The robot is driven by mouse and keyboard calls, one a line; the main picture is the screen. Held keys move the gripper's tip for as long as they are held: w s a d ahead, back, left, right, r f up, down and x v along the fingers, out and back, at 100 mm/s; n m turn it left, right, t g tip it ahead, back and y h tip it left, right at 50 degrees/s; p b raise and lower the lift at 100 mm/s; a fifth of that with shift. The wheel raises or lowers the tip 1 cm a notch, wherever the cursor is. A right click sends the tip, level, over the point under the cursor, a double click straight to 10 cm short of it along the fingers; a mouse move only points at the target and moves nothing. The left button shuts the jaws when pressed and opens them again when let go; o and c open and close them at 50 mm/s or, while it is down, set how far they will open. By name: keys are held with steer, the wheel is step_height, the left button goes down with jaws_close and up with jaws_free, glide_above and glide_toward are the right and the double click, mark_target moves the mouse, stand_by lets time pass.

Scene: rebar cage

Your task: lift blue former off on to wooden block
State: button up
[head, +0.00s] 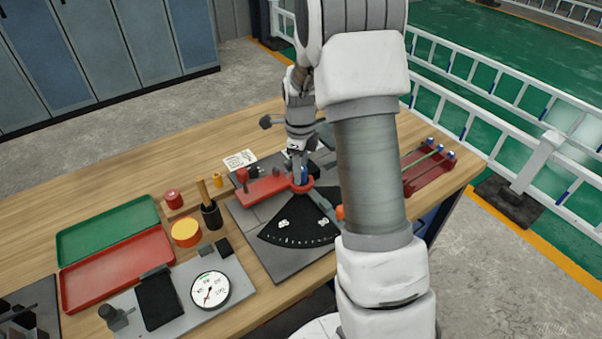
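The blue former (304,173) shows as a small patch of blue at the red ring of the bending tool (265,188), above the black dial plate (300,227). My gripper (298,164) points down right at the blue former, with its tips over or beside it. The fingers are small and partly hidden, so I cannot tell whether they are closed on it. The wooden block (186,211) seems to be the low wood piece left of the tool, by a red former (172,198) and a small yellow one (217,180). Its colour blends with the table.
Green (108,228) and red (117,270) trays lie left. A gauge (209,290) is at the front. A red rack (428,169) stands right, partly behind my arm.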

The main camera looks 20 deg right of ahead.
jaws_close()
steer(key=shift+r, duration=0.15)
